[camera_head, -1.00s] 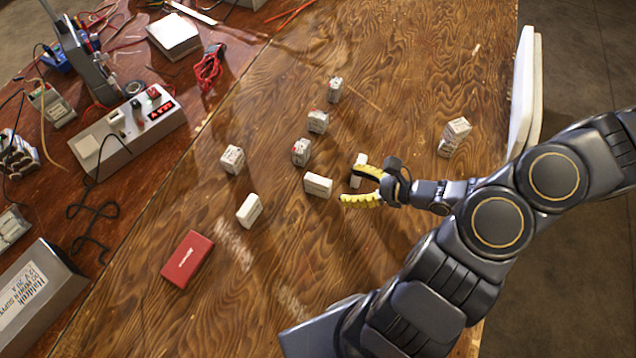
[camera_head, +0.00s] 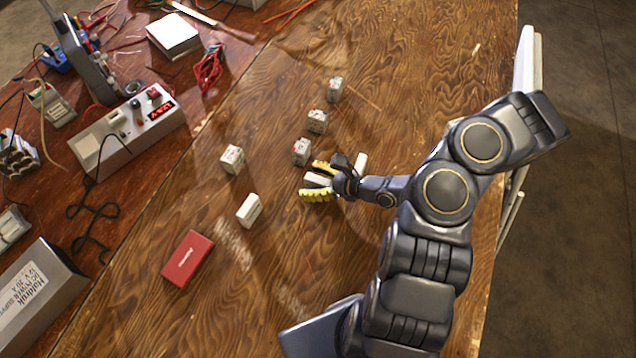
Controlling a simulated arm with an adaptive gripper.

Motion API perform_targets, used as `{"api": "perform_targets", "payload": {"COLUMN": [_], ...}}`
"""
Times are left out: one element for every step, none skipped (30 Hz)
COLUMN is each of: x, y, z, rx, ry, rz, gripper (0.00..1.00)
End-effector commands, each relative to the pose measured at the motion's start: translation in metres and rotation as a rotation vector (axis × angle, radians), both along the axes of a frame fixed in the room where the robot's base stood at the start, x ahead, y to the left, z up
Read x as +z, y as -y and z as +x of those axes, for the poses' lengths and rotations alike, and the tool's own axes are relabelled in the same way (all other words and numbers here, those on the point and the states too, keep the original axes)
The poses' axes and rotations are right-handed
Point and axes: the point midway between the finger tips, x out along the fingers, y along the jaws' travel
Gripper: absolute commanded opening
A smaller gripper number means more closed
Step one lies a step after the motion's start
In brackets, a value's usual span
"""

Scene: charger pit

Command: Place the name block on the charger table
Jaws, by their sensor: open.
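My gripper (camera_head: 316,182) is open, its two yellow fingers on either side of a plain white block (camera_head: 316,180) on the wooden table. Whether the fingers touch it I cannot tell. Other small white blocks stand near: one behind the gripper (camera_head: 361,162), one front left (camera_head: 249,211), and printed ones at left (camera_head: 232,159) and further back (camera_head: 301,151), (camera_head: 317,121), (camera_head: 335,89). A red box with white lettering (camera_head: 187,257) lies at front left. Which one is the name block I cannot tell. The reddish table at left (camera_head: 150,190) carries electrical gear and may be the charger table.
On the left table are a grey device with a red display (camera_head: 128,130), a power supply (camera_head: 40,305), a white box (camera_head: 174,36) and loose cables (camera_head: 92,212). The wooden table is clear between the red box and the arm. A white panel (camera_head: 527,75) stands at the right edge.

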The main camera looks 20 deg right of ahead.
Motion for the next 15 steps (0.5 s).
{"api": "perform_targets", "payload": {"x": [-0.0003,-0.0003,-0.0002,-0.0002,-0.0002,-0.0001,-0.0001,-0.0001,-0.0001,-0.0001,0.0,-0.0001,-0.0001,-0.0002,-0.0002], "y": [-0.0004,-0.0003,-0.0002,-0.0001,-0.0001,0.0,-0.0001,0.0,0.0,0.0001,0.0001,0.0001,0.0001,0.0,0.0], "z": [0.0004,0.0004,0.0005,0.0004,0.0004,0.0004,0.0003,0.0004,0.0004,0.0003,0.0004,0.0003,0.0003,0.0002,0.0002], "rx": [0.0,0.0,-0.001,-0.001,-0.001,-0.001,-0.001,-0.001,-0.001,-0.001,-0.001,-0.001,-0.001,0.0,0.0], "ry": [0.0,0.0,0.0,0.0,0.0,0.0,0.0,0.001,0.0,0.0,0.001,0.001,0.001,0.0,0.0], "rz": [0.0,0.0,0.0,0.0,0.0,0.0,0.0,-0.001,0.0,0.0,-0.001,-0.001,-0.001,0.0,0.0], "gripper": [0.54,0.54,0.54,0.54,0.54,0.54,0.47,0.34,0.17,0.04,0.0,0.0,0.0,0.0,0.0]}}
